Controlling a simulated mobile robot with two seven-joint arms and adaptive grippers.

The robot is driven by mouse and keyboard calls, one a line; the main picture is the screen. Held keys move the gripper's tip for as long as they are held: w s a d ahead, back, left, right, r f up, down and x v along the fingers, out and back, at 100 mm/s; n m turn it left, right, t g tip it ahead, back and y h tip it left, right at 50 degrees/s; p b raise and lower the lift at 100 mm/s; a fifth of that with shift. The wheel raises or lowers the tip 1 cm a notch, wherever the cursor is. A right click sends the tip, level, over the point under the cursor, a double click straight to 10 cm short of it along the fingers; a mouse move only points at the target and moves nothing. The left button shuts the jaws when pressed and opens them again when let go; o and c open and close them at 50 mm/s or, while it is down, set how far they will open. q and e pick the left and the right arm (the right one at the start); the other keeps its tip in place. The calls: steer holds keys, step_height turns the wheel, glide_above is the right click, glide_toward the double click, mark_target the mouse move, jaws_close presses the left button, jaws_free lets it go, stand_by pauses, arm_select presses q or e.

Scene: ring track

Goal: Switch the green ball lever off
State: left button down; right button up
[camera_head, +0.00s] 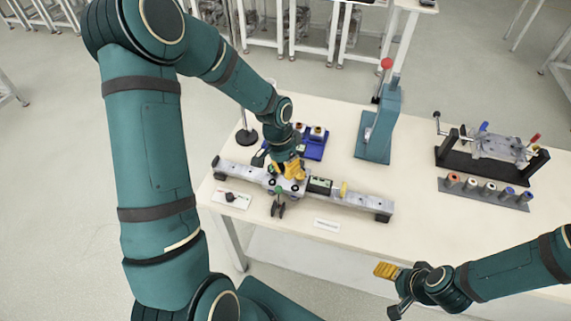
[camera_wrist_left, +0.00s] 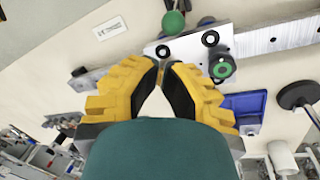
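In the left wrist view the green ball (camera_wrist_left: 173,22) sits on a short stem at the top edge, beside a pale carriage on a grey rail (camera_wrist_left: 275,37). The stem is partly cut off by the frame. My left gripper (camera_head: 292,172) is over the carriage. Its yellow fingers (camera_wrist_left: 162,65) have their tips almost together with nothing between them, apart from the ball. My right gripper (camera_head: 387,270) hangs off the table's front edge, away from the rail.
A round knob with a green centre (camera_wrist_left: 222,68) is on the carriage. A blue tray (camera_head: 315,147), a teal press with a red ball handle (camera_head: 378,130) and a dark stand with a clear cylinder (camera_head: 492,150) are farther back. A white label card (camera_head: 327,224) lies in front of the rail.

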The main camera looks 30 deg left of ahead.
mark_target(278, 199)
arm_select(q)
steer(key=f, duration=0.2)
steer(key=d+f, duration=0.1)
steer(key=f, duration=0.2)
steer(key=shift+f, duration=0.3)
arm_select(e)
steer(key=shift+f, duration=0.3)
steer(key=shift+f, duration=0.1)
